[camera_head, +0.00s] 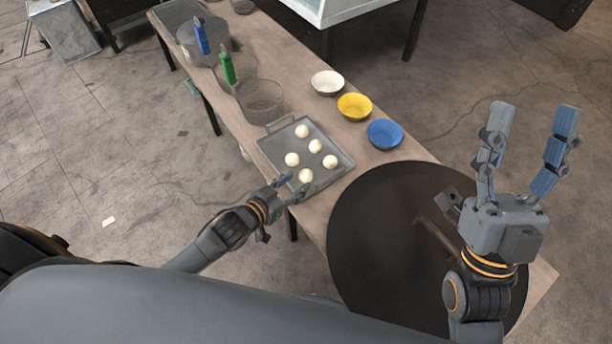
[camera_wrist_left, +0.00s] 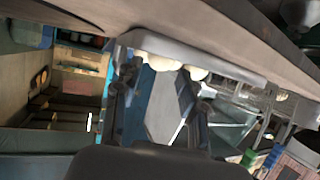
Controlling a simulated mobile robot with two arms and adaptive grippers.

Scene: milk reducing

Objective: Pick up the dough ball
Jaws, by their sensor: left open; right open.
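Several round white dough balls lie on a grey square tray (camera_head: 335,173) on the table. The nearest dough ball (camera_head: 306,175) is at the tray's front edge, and another dough ball (camera_head: 292,159) is just behind it to the left. My left gripper (camera_head: 297,184) is open and empty at the tray's near edge, with its fingers pointing toward the nearest ball. In the left wrist view the fingers (camera_wrist_left: 158,98) are apart, and dough balls (camera_wrist_left: 196,73) show beyond them, partly hidden by the tray rim. My right gripper (camera_head: 535,118) is open and empty, raised over the table's right end.
White (camera_head: 327,82), yellow (camera_head: 354,106) and blue (camera_head: 385,133) bowls stand along the table's far edge. A large dark round plate (camera_head: 385,235) covers the table right of the tray.

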